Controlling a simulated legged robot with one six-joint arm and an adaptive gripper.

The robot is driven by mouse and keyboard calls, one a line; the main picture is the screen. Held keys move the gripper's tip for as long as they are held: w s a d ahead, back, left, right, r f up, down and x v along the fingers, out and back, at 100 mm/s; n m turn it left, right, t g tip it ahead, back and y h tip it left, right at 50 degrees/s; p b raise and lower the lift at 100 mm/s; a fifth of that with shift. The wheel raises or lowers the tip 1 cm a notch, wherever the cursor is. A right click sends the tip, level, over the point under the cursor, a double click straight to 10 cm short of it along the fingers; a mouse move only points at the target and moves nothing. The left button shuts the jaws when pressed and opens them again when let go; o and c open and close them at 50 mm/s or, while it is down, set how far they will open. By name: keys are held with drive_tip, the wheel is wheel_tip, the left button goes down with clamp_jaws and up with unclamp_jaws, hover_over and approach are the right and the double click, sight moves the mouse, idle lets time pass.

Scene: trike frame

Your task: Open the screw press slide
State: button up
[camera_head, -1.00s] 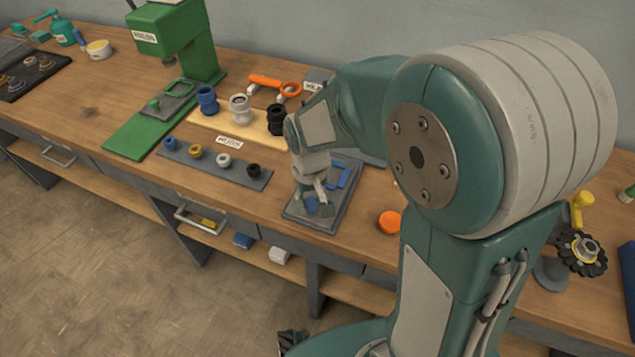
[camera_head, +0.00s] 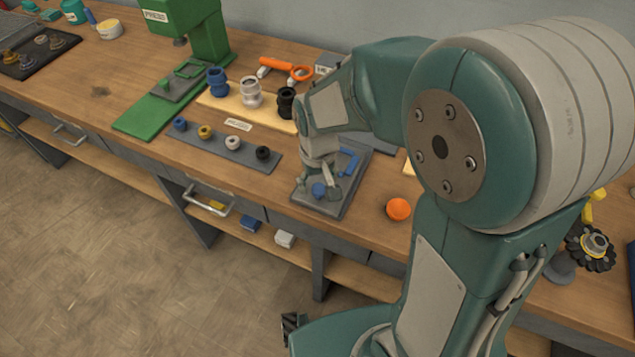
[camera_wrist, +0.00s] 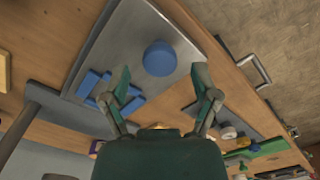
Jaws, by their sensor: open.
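The green screw press (camera_head: 208,35) stands at the back left of the bench in the head view. Its green base (camera_head: 150,115) reaches toward the bench's front edge. A flat slide plate with a raised green handle (camera_head: 188,69) lies on the base below the press head. My gripper (camera_head: 328,192) is well to the right of the press, low over a grey tray (camera_head: 352,183). In the wrist view my gripper's open fingers (camera_wrist: 162,76) are spread, with a round blue piece (camera_wrist: 160,58) lying on the tray just beyond them. Part of the green press base (camera_wrist: 262,148) shows at lower right there.
A grey strip (camera_head: 190,143) with several small rings and a pale board (camera_head: 218,102) with three couplings lie between gripper and press. An orange-handled tool (camera_head: 275,64) lies behind. An orange disc (camera_head: 398,209) lies right of the tray. A drawer handle (camera_head: 207,205) juts from the front.

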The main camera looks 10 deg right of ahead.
wheel_tip(320, 180, up, 11)
idle(0.3)
idle(0.4)
drive_tip(key=s+d+r+m+t, duration=0.1)
drive_tip(key=s+d+r+t, duration=0.1)
drive_tip(key=s+d, duration=0.2)
drive_tip(key=s+d+r+m+t, duration=0.1)
drive_tip(key=s+d+r+t, duration=0.2)
drive_tip(key=s, duration=0.6)
drive_tip(key=shift+d+r+t, duration=0.3)
drive_tip(key=shift+d, duration=0.3)
idle(0.6)
drive_tip(key=c, duration=0.3)
drive_tip(key=shift+s+d, duration=0.1)
drive_tip(key=shift+d, duration=0.1)
